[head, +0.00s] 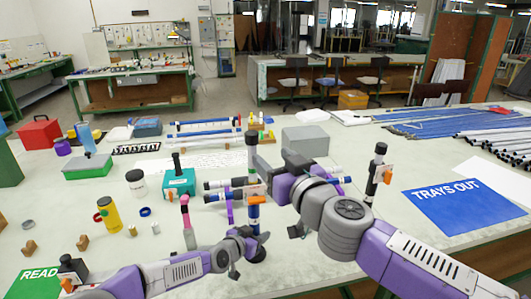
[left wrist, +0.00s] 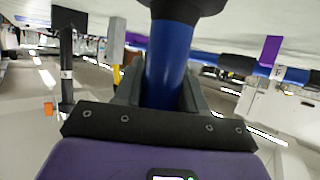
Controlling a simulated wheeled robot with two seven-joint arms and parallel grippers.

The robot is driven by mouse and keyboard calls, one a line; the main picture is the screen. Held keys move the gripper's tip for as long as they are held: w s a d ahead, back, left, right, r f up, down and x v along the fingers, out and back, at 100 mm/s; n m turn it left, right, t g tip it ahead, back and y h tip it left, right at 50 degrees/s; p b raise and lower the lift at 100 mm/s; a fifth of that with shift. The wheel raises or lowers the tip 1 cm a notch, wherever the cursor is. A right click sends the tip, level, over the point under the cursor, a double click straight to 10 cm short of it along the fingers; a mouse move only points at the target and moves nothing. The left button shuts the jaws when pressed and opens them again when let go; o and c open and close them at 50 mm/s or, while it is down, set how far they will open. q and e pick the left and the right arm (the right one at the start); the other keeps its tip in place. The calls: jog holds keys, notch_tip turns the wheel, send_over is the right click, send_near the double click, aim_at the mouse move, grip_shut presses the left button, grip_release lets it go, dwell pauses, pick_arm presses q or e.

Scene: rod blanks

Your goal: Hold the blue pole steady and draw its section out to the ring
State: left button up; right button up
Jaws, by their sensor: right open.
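The blue pole (head: 253,214) stands upright on the table, with a black upper part, an orange piece partway up and a dark foot. In the left wrist view, its blue shaft (left wrist: 168,65) runs between my left fingers, with a black collar above. My left gripper (head: 248,234) is shut on the lower blue part; the fingers (left wrist: 165,90) lie against both sides. My right gripper (head: 266,172) is open beside the pole's upper part. I cannot tell whether its jaws are around the pole. No ring is clearly distinguishable on the pole.
Horizontal rods (head: 218,197) lie on purple supports left of the pole. A dark upright post (head: 376,172) stands behind my right arm. A teal box (head: 179,183), yellow bottle (head: 109,215) and blue "TRAYS OUT" sheet (head: 462,205) lie around. The front-left table has small loose parts.

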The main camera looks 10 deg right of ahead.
pick_arm(q)
jog(key=o, duration=0.5)
